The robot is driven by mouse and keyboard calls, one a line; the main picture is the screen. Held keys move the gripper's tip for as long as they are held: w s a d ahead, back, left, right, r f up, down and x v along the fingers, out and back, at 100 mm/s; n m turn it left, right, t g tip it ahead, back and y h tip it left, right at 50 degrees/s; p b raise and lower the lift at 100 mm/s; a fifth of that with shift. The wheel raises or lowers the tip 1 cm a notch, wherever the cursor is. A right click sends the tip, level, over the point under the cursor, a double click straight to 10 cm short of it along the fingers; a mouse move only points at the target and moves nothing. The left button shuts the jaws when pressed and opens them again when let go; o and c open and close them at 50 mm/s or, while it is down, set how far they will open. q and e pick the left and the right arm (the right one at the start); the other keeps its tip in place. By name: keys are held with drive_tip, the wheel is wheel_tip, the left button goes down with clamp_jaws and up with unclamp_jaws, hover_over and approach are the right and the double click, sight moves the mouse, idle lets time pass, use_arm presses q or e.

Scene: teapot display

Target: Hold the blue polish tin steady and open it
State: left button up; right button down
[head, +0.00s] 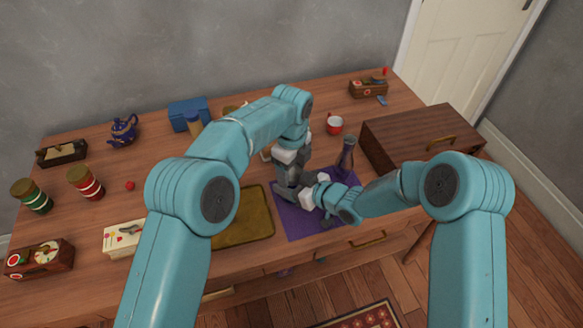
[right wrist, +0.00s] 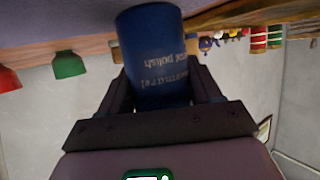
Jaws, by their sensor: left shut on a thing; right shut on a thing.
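The blue polish tin (right wrist: 155,45) shows large in the right wrist view, with its lettering upside down. My right gripper (right wrist: 163,88) is shut on it, one dark finger on each side. In the head view the tin is hidden behind my grippers and arms. My left gripper (head: 289,188) points down over the purple mat (head: 302,226) and is shut at the tin; which part it grips cannot be seen. My right gripper (head: 312,196) reaches in from the right, close against the left one.
A brown tray (head: 240,228) lies left of the mat. A dark bottle (head: 346,158), a red mug (head: 335,125) and a wooden chest (head: 420,145) stand behind and right. A blue teapot (head: 123,130) and striped jars (head: 86,183) are at the left.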

use_arm(q)
drive_tip(key=shift+n, duration=0.4)
drive_tip(key=o, duration=1.2)
wheel_tip(320, 180, up, 4)
drive_tip(key=shift+r, duration=0.25)
drive_tip(key=shift+c, duration=0.6)
wheel_tip(320, 180, up, 3)
drive_tip(key=m, duration=0.3)
drive_tip(key=shift+r, duration=0.1)
drive_tip(key=shift+f+m, duration=0.2)
drive_tip(key=shift+m, duration=0.1)
wheel_tip(320, 180, down, 7)
drive_tip(key=shift+f, duration=0.2)
